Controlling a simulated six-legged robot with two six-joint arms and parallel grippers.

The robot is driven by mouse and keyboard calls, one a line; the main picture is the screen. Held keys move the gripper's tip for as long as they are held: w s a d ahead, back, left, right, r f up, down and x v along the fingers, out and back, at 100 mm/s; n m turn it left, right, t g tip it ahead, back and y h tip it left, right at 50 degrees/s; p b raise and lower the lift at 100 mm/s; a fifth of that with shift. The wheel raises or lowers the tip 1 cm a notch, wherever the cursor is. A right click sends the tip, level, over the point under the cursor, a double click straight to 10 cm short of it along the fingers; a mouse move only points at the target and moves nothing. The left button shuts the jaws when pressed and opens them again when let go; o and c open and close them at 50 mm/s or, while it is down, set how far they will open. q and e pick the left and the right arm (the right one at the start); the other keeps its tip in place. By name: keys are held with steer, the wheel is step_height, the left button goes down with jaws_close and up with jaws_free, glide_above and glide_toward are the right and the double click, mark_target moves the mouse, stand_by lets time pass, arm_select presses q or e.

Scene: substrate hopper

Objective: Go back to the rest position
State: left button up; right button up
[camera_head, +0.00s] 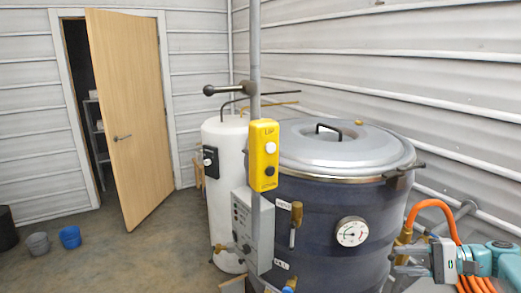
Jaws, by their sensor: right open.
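My right gripper (398,264) is at the lower right of the head view, its arm coming in from the right edge. It is open, with its fingers pointing left, just right of the large dark blue vessel (325,222). A brass fitting with an orange hose (432,204) shows right behind the gripper; I cannot tell whether they touch. My left gripper is not in view.
The vessel has a grey lid (340,148) and a round dial (351,232). A pole with a yellow button box (264,155) stands before it, beside a white tank (226,160). A wooden door (128,120) stands ajar. Buckets (70,238) sit left; the floor between is clear.

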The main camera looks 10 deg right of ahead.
steer(key=a+f+m+g+h, duration=0.1)
steer(key=a+f, duration=0.2)
steer(key=f, duration=0.3)
steer(key=w+a+f+h+b, duration=0.1)
steer(key=a+f, duration=0.2)
steer(key=f, duration=0.3)
steer(key=a+f+m+g+h, duration=0.1)
steer(key=a+f, duration=0.1)
steer(key=f, duration=0.4)
steer(key=s+a+f+n+g+h+b, duration=0.1)
steer(key=s+a+f, duration=0.25)
steer(key=f, duration=0.25)
steer(key=s+a+f+n+g+h, duration=0.1)
steer(key=s+a+f+g+h, duration=0.1)
steer(key=s+a+f, duration=0.3)
steer(key=s+a+f+g+h+b, duration=0.1)
steer(key=s+a+f, duration=0.15)
steer(key=f, duration=0.45)
steer(key=s+a+f+n+h+b, duration=0.1)
steer(key=s+a+n, duration=0.3)
steer(key=s, duration=0.4)
steer(key=s+a+f+n+h+b, duration=0.1)
steer(key=s+a+f+n, duration=0.2)
steer(key=s+a, duration=0.3)
steer(key=shift+s+a+f+n+g+h, duration=0.35)
steer(key=shift+s+f, duration=0.45)
steer(key=shift+s, duration=0.4)
steer(key=shift+d, duration=0.1)
